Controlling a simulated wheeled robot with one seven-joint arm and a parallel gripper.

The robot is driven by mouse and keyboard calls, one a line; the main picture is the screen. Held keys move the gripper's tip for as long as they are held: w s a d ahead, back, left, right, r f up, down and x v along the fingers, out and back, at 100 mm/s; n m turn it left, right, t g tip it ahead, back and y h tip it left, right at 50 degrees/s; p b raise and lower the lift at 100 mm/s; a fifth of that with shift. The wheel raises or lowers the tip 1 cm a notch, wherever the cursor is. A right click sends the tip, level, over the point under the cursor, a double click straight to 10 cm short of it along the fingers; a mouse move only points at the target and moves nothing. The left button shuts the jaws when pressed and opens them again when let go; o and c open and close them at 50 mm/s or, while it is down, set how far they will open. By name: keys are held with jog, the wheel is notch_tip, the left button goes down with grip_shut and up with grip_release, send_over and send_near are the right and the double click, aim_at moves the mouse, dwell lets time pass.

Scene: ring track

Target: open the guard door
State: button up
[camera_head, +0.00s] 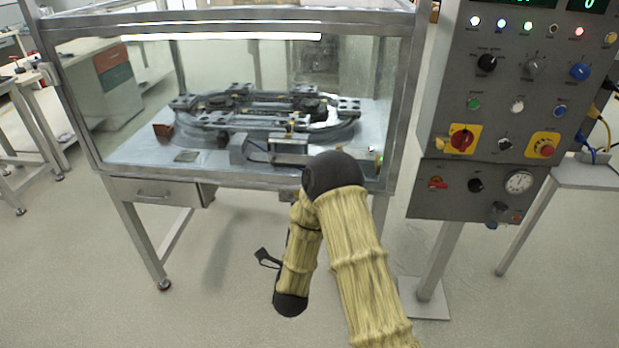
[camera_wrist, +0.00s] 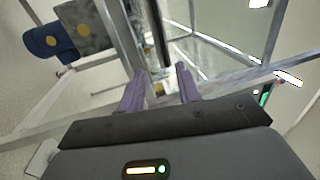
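The guard door appears to be the clear front panel (camera_head: 235,65) of the metal-framed enclosure, and it looks closed. No handle can be made out on it in the head view. In the wrist view, my gripper (camera_wrist: 160,72) has its two purple fingers apart, with nothing clearly held. A dark bar (camera_wrist: 160,35) lies just beyond and between the fingertips, beside the metal frame and clear panels; I cannot tell whether it is the door handle. In the head view my arm stands in front of the enclosure's lower right, and my gripper's fingers cannot be made out.
Inside the enclosure is a ring track (camera_head: 265,110) with several dark carriers. A drawer (camera_head: 155,192) sits under the enclosure's left side. A grey control panel (camera_head: 515,100) with buttons and knobs stands close on the right. The floor at front left is clear.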

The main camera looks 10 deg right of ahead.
jog(key=p+x, duration=0.1)
jog(key=x, duration=1.6)
jog(key=shift+p, duration=0.35)
jog(key=shift+d+r, duration=0.1)
jog(key=shift+r, duration=0.05)
grip_shut()
